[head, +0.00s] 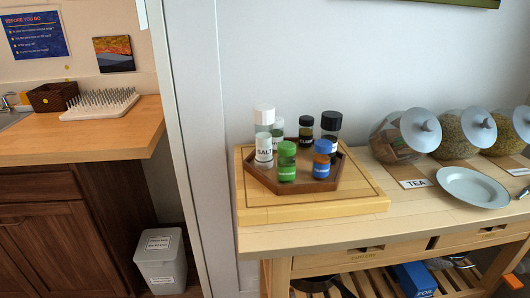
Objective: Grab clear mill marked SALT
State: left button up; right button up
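The mill marked SALT (264,149) stands upright at the left of a brown hexagonal tray (266,183). It has a white cap, a clear upper part and a white label with dark letters. A small white-capped jar (277,124) stands close behind it to the right. A green-capped jar (287,162) and a blue-capped jar (322,160) stand in front to the right. A dark-capped mill (331,123) and a smaller dark jar (306,130) stand at the back of the tray. Neither of my grippers shows in the head view.
The tray sits on a wooden board (350,204) on a light wooden table (420,222). Large glass jars (405,135), a TEA card (414,183) and a pale plate (473,188) are to the right. A wall edge (195,130) and a counter (100,137) are left.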

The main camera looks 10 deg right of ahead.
aim_at(263, 134)
jog(key=u, duration=2.4)
jog(key=k, duration=0.9)
jog(key=z, duration=2.4)
